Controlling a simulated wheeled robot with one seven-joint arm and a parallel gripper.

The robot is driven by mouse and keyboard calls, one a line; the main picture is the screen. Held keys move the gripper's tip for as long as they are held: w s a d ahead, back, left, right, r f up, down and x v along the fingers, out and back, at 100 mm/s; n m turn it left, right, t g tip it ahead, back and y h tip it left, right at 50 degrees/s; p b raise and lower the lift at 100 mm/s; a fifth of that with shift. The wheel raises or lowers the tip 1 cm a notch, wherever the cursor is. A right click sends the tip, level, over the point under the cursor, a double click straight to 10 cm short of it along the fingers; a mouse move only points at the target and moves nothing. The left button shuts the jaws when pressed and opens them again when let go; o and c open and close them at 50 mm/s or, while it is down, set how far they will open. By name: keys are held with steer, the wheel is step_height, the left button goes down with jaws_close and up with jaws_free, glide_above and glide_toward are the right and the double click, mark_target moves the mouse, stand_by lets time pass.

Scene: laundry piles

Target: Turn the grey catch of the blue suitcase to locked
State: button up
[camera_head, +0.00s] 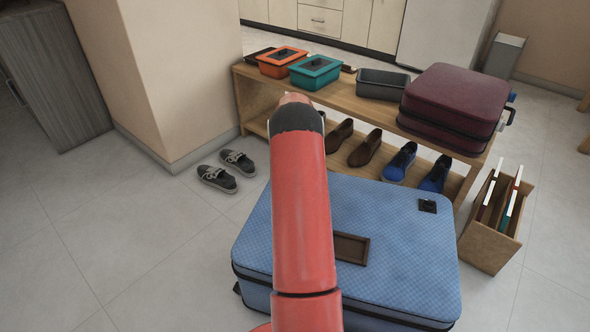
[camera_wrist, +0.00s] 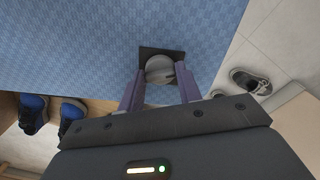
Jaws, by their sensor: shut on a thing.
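The blue suitcase (camera_head: 395,260) lies flat on the floor, with its patterned top facing up. It also fills the upper left of the wrist view (camera_wrist: 70,50). The grey catch (camera_wrist: 159,66) is a round knob on a dark square plate (camera_wrist: 148,51) near the suitcase's edge. A small dark mark shows at the knob's right side; I cannot tell which setting it stands at. My gripper (camera_wrist: 160,76) is shut on the catch, one purple-grey finger on each side. In the head view my red arm hides the gripper and this catch.
A wooden bench (camera_head: 342,93) behind the suitcase bears an orange box (camera_head: 281,62), a teal box (camera_head: 316,72), a dark bin (camera_head: 382,84) and a maroon suitcase (camera_head: 455,105). Shoes stand below. A wooden file box (camera_head: 490,245) is at right.

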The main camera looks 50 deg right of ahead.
steer(key=shift+w+m, duration=0.1)
steer(key=shift+m, duration=1.8)
steer(key=o, duration=1)
steer(key=shift+r+p, duration=0.4)
steer(key=shift+r, duration=3.5)
